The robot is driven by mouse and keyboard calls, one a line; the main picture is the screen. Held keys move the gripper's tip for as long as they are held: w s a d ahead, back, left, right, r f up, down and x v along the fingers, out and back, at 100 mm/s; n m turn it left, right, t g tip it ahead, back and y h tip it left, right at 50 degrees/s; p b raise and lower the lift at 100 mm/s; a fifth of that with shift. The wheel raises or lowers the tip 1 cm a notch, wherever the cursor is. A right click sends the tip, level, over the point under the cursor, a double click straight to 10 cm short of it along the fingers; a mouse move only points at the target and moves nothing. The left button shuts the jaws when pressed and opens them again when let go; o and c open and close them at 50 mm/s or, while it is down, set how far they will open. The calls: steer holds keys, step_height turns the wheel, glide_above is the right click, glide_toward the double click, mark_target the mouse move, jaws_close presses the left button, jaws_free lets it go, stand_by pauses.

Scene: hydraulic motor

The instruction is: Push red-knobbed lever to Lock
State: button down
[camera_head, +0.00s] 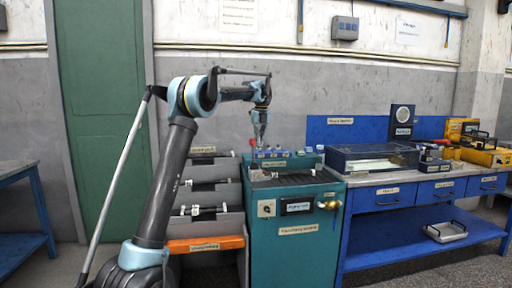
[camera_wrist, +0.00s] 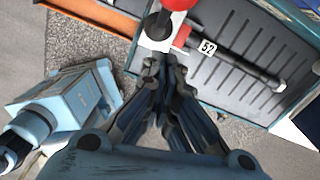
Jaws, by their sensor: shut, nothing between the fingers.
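The red knob (camera_wrist: 178,4) of the lever shows at the top edge of the wrist view, partly cut off. Below it are a dark stem and a white and red mount. In the head view the red knob (camera_head: 252,142) is small, at the left of the teal cabinet's top. My gripper (camera_head: 258,147) points down over the cabinet, right beside the knob. In the wrist view my gripper (camera_wrist: 163,62) is shut and empty, with its fingertips just below the lever's mount. I cannot tell whether they touch it. No Lock marking is readable.
The teal cabinet (camera_head: 262,262) stands between grey bins (camera_head: 226,226) and a blue workbench (camera_head: 345,232). A clear-sided case (camera_head: 345,158) sits on the bench.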

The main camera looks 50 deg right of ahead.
step_height(320, 180, up, 9)
steer(key=w+d, duration=0.1)
steer(key=shift+w+d+f, duration=0.15)
steer(key=shift+w+f, duration=0.05)
steer(key=shift+w, duration=0.1)
stand_by(0.6)
